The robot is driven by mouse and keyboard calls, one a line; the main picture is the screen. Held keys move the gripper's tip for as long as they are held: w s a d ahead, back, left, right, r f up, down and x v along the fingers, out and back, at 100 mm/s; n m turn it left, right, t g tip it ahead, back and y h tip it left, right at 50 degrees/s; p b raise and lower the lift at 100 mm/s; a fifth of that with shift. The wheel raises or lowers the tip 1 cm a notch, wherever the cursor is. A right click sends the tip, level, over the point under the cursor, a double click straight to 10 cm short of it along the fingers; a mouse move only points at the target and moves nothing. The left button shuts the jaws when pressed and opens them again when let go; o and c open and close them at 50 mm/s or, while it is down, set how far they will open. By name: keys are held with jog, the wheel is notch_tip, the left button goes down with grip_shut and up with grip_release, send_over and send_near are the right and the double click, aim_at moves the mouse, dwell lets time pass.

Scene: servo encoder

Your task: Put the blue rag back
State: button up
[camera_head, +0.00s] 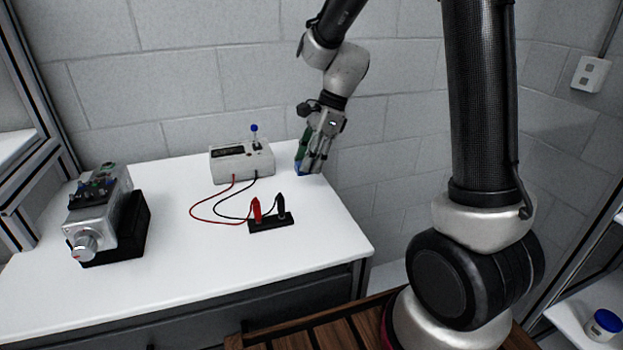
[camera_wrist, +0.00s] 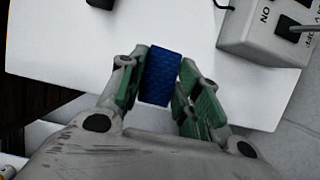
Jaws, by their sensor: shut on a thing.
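The blue rag (camera_wrist: 160,76) is a small textured blue block between the green pads of my gripper (camera_wrist: 163,88) in the wrist view. The left pad meets the rag, and a narrow gap seems to show by the right pad. In the head view my gripper (camera_head: 312,168) points down at the back right corner of the white table, beside the grey meter box. A bit of the blue rag (camera_head: 300,167) shows at the fingertips there; the rest is hidden. I cannot tell whether the rag touches the table.
The white table (camera_head: 165,285) holds a grey meter box (camera_head: 243,162), red and black probes in a black holder (camera_head: 270,222), and a servo device (camera_head: 100,215) at left. The table front is clear. A blue-lidded jar (camera_head: 604,323) stands on a shelf at lower right.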

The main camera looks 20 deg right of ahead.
aim_at(309, 189)
jog(key=shift+f, duration=2.55)
jog(key=shift+f, duration=0.15)
jog(key=o, duration=0.9)
jog(key=v, duration=1.2)
jog(key=s+d+r+n+t+h, duration=0.1)
jog(key=s+d+r+n, duration=0.1)
jog(key=s+n, duration=0.4)
jog(key=s+d+r+n+t+h, duration=0.2)
jog(key=s+d+n, duration=0.2)
jog(key=s, duration=0.5)
jog(key=s+d+r+n+t+h, duration=0.1)
jog(key=s+d+r+n, duration=0.2)
jog(key=s+n, duration=0.5)
jog(key=shift+d+r, duration=0.1)
jog(key=shift+d, duration=0.3)
